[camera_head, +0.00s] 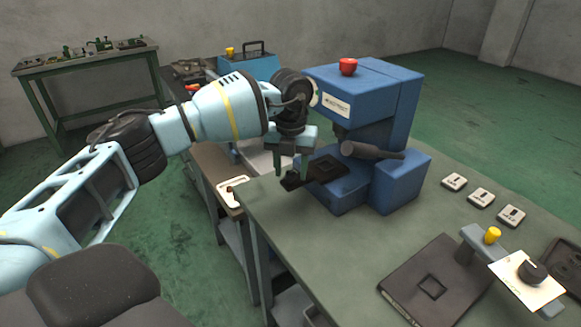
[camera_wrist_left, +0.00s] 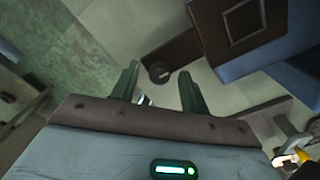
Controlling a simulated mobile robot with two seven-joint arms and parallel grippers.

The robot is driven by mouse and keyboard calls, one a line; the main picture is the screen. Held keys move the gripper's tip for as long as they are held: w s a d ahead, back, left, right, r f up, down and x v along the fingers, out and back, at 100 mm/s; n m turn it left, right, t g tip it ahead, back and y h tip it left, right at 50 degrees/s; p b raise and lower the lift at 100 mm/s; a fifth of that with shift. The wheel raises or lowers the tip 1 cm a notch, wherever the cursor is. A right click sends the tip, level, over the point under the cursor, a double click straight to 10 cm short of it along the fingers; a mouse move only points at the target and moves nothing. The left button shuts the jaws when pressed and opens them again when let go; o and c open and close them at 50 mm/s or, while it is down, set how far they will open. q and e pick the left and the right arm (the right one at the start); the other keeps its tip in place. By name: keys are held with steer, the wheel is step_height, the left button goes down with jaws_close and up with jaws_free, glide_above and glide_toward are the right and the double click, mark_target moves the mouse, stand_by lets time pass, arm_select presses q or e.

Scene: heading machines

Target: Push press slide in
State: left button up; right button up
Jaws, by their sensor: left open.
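The blue press (camera_head: 372,120) stands on the green workbench, with a red knob (camera_head: 348,66) on top. Its dark slide (camera_head: 328,166) sticks out of the press toward the left and has a square recess; in the left wrist view the slide (camera_wrist_left: 232,30) is at the top right. A round dark knob (camera_wrist_left: 159,73) is at the slide's outer end. My left gripper (camera_head: 290,174) is open, pointing down at that outer end. In the left wrist view its two fingers (camera_wrist_left: 159,68) appear either side of the knob; contact cannot be told. My right gripper is not in view.
The workbench (camera_head: 330,240) also bears a dark plate (camera_head: 425,285), several small white labelled pieces (camera_head: 482,197), and a post with a yellow knob (camera_head: 492,235) beside a white dial card (camera_head: 525,275). A blue toolbox (camera_head: 248,65) stands behind. The bench's left edge is near the gripper.

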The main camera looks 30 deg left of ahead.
arm_select(q)
steer(key=shift+r, duration=0.4)
step_height(320, 180, up, 6)
steer(key=shift+r, duration=0.5)
steer(key=m, duration=0.3)
steer(key=shift+s+d+f, duration=0.1)
steer(key=shift+s+f, duration=0.25)
steer(key=shift+s, duration=0.05)
steer(key=s+m+t, duration=0.1)
steer(key=m, duration=1)
steer(key=s+d+m+t+y+b, duration=0.1)
steer(key=m, duration=1)
steer(key=s+m+t+b, duration=0.1)
steer(key=m+t, duration=0.1)
steer(key=m, duration=0.9)
steer(key=shift+d+y, duration=0.15)
steer(key=shift+y, duration=0.25)
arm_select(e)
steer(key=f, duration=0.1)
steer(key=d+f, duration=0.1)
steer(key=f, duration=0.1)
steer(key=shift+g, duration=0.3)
